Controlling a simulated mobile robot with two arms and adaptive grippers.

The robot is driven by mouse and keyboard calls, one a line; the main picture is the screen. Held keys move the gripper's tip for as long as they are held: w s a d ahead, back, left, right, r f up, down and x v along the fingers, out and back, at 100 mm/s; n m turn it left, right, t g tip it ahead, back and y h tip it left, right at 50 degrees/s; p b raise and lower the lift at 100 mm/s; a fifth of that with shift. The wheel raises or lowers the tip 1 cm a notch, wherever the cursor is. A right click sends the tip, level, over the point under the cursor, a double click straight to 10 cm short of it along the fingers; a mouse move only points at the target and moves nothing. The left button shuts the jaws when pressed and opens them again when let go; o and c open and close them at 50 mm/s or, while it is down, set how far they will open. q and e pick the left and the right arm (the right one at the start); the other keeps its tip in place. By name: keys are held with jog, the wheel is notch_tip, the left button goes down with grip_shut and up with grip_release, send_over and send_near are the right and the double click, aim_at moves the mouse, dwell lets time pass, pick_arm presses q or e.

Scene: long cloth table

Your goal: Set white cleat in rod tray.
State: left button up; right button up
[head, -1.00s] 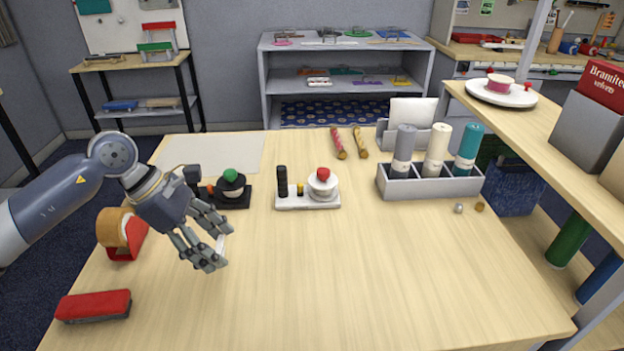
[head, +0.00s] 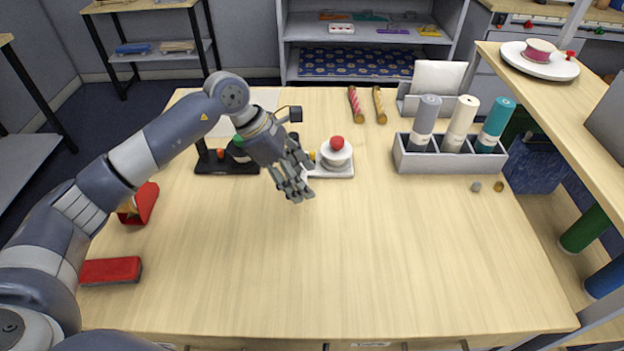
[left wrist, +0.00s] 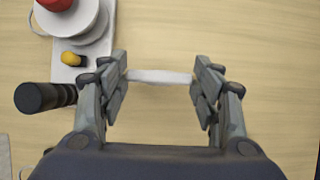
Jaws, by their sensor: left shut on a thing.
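My left gripper (head: 296,192) is over the middle of the table, in front of the white stand. In the left wrist view it is shut on the white cleat (left wrist: 160,77), a short pale bar spanning between its two fingers, with wood tabletop behind it. The fingers hide the cleat in the head view. A grey tray (head: 450,163) with compartments stands at the right back, holding a grey, a cream and a teal upright roll; I take it as the rod tray. The gripper is well to its left. My right gripper is not in view.
The white stand (head: 341,170) with a red-topped round part is close behind the gripper. A black stand (head: 228,168) is to its left. Two twisted rods (head: 355,105) and a grey card holder (head: 411,103) lie farther back. The front of the table is clear.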

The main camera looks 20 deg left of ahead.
aim_at(305, 178)
pick_arm(q)
jog(key=shift+w+d+f, duration=0.1)
jog(key=shift+w+d, duration=0.5)
jog(key=shift+d, duration=0.15)
jog(key=shift+w+d, duration=0.25)
jog(key=shift+d, duration=0.2)
notch_tip(305, 178, down, 3)
jog(key=shift+f+b, duration=0.15)
jog(key=shift+b, duration=0.55)
jog(key=shift+f, duration=0.2)
jog(key=shift+a, duration=0.1)
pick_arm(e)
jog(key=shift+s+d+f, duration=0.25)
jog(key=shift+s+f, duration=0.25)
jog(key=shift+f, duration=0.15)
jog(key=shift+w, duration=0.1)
pick_arm(q)
jog(key=shift+f, duration=0.1)
jog(key=o, duration=0.5)
jog(key=shift+c, duration=0.2)
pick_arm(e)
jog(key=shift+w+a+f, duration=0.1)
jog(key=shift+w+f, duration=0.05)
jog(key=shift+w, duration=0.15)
